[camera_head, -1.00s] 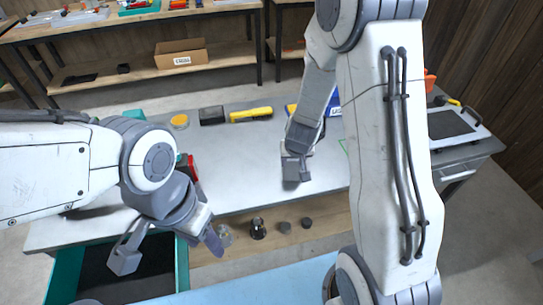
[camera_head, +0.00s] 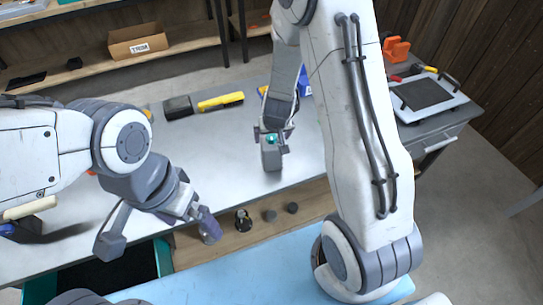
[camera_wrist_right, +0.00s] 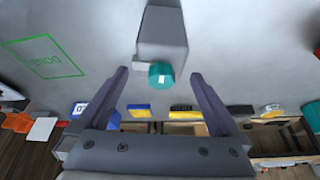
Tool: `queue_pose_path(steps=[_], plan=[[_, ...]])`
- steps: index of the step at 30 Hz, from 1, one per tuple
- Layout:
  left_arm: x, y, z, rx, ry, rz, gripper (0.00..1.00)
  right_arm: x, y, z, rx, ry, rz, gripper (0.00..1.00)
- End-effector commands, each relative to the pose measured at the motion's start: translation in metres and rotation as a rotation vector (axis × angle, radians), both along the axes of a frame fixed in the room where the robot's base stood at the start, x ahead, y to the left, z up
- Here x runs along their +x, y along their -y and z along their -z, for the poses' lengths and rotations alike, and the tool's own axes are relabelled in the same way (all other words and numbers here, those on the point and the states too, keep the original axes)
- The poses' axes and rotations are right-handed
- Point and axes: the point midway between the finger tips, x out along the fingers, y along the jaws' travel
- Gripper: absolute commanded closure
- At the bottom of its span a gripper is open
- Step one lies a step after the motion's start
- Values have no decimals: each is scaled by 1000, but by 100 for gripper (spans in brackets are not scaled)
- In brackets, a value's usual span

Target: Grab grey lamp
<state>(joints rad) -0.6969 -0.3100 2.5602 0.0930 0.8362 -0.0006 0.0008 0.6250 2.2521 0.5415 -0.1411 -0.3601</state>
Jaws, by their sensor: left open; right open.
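A grey block-shaped thing with a teal round knob, which looks like the grey lamp (camera_head: 271,157), stands on the grey table near its front edge. In the right wrist view the lamp (camera_wrist_right: 164,28) is ahead of the fingertips, its teal knob roughly centred between them. My right gripper (camera_wrist_right: 159,74) is open and empty; in the head view it is at the lamp (camera_head: 272,132), partly hiding its top. Contact cannot be told. My left gripper (camera_head: 158,240) is open and empty, low at the front left, in front of the table edge.
A tray with a dark panel (camera_head: 424,94) is at the right, near an orange object (camera_head: 396,48). Small dark items stand on the lower shelf (camera_head: 320,205). The table's middle is clear.

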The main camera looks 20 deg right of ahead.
Motion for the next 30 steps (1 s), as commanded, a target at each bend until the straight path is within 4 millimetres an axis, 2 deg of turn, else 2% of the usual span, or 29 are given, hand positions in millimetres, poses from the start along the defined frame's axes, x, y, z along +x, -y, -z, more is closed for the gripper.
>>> queue_pose_path(steps=[9, 18, 19, 23, 24, 26, 27, 30], plan=[[0, 0, 12, 0, 0, 0, 0, 20, 5, 40, 0, -1, 1, 0], [0, 0, 12, 0, 0, 0, 0, 23, 5, 43, 0, 1, 2, 0], [0, 0, 12, 0, 0, 0, 0, 23, 5, 43, 0, 1, 2, 4], [0, 0, 12, 0, 0, 0, 0, 23, 5, 43, 0, 1, 2, 54], [0, 0, 12, 0, 0, 0, 0, 23, 5, 43, 0, 1, 2, 69], [0, 0, 12, 0, 0, 0, 0, 23, 5, 43, 0, 1, 2, 92], [0, 0, 12, 0, 0, 0, 0, 23, 5, 43, 0, 1, 2, 100], [0, 0, 12, 0, 0, 0, 0, 23, 5, 43, -1, 2, 2, 100]])
